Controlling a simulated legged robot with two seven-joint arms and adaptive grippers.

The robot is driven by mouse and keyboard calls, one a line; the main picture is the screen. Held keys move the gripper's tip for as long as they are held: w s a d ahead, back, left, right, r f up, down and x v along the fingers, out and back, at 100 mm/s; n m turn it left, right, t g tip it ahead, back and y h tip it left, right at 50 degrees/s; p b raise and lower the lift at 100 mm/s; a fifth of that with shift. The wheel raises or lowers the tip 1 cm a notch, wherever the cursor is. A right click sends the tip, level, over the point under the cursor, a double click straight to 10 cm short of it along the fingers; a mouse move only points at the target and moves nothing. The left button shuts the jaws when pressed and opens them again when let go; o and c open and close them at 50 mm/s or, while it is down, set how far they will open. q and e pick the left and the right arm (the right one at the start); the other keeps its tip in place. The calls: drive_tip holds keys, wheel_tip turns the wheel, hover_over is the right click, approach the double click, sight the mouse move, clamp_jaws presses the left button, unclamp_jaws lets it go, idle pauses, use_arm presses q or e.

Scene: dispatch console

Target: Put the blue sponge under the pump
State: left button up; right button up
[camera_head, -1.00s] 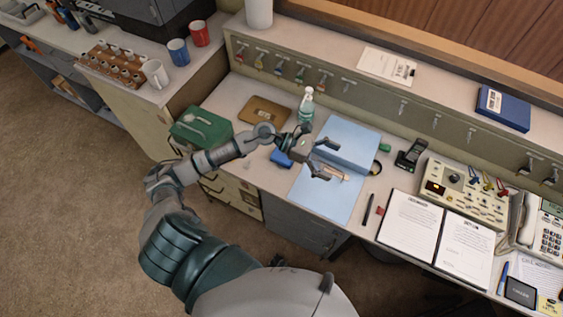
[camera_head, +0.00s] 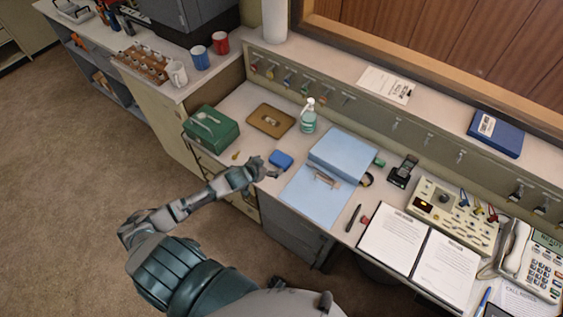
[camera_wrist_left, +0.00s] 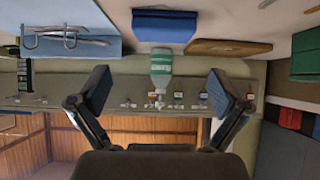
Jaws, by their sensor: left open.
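The blue sponge (camera_head: 281,159) lies on the desk, left of the light blue folder. The pump bottle (camera_head: 309,120), teal with a white top, stands upright behind it against the back panel. The sponge lies apart from the bottle. My left gripper (camera_head: 268,169) is just in front and left of the sponge, near the desk's front edge, open and empty. In the left wrist view, which is upside down, the sponge (camera_wrist_left: 165,26) is at the top and the bottle (camera_wrist_left: 161,68) shows between the spread fingers (camera_wrist_left: 161,92). My right gripper is not in view.
A brown board (camera_head: 270,121) and a green box (camera_head: 211,129) lie left of the bottle. The light blue folder (camera_head: 343,154) lies right of the sponge. A small yellow item (camera_head: 236,155) lies near the front edge. Keys hang on the back panel.

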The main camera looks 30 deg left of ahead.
sight(280, 159)
use_arm(q)
drive_tip(key=x, duration=0.5)
drive_tip(key=shift+w+a+f+b, duration=0.1)
drive_tip(key=shift+a+f+b, duration=0.1)
drive_tip(key=shift+a+b, duration=0.1)
drive_tip(key=shift+w+f, duration=0.35)
drive_tip(key=shift+w, duration=0.1)
drive_tip(key=b+x, duration=0.1)
drive_tip(key=x, duration=0.4)
drive_tip(key=shift+d, duration=0.15)
drive_tip(key=shift+s, duration=0.1)
drive_tip(key=c, duration=0.7)
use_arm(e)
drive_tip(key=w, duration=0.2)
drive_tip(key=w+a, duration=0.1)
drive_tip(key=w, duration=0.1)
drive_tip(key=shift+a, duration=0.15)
